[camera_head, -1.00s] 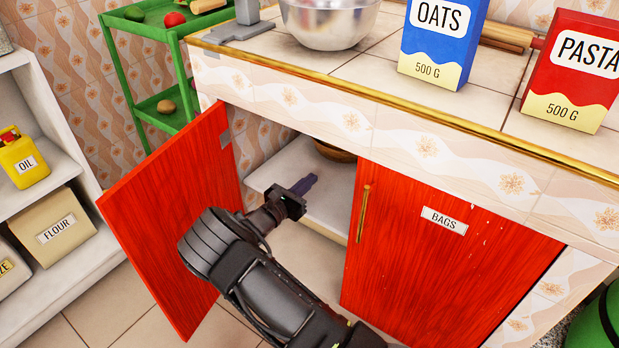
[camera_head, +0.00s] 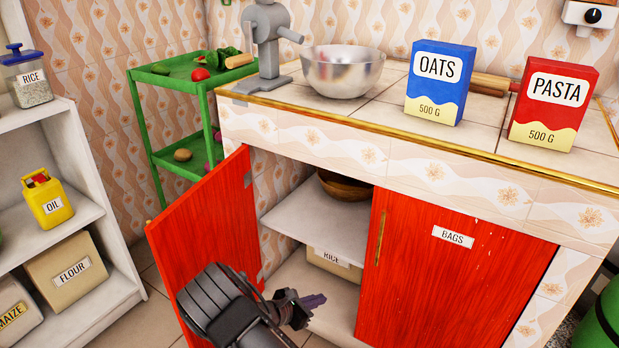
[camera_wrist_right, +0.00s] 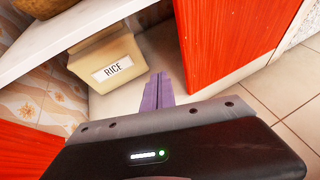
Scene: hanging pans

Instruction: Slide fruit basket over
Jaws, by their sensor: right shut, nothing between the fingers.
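A brown round bowl or basket (camera_head: 343,187) sits on the cabinet's upper shelf, partly hidden by the countertop edge and the closed right door. Its underside shows at the top left of the right wrist view (camera_wrist_right: 45,7). No fruit can be made out in it. My right gripper (camera_head: 314,301) is shut and empty at the open left half of the cabinet, lower than the shelf and apart from the basket. Its purple fingers (camera_wrist_right: 158,90) point inward past the rice box. My left gripper is not in view.
A rice box (camera_head: 334,258) stands below the white shelf (camera_head: 315,222). The open red door (camera_head: 215,240) is left of my right arm, the closed bags door (camera_head: 450,265) right. The counter holds a metal bowl (camera_head: 342,75). A green rack (camera_head: 150,130) stands behind left.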

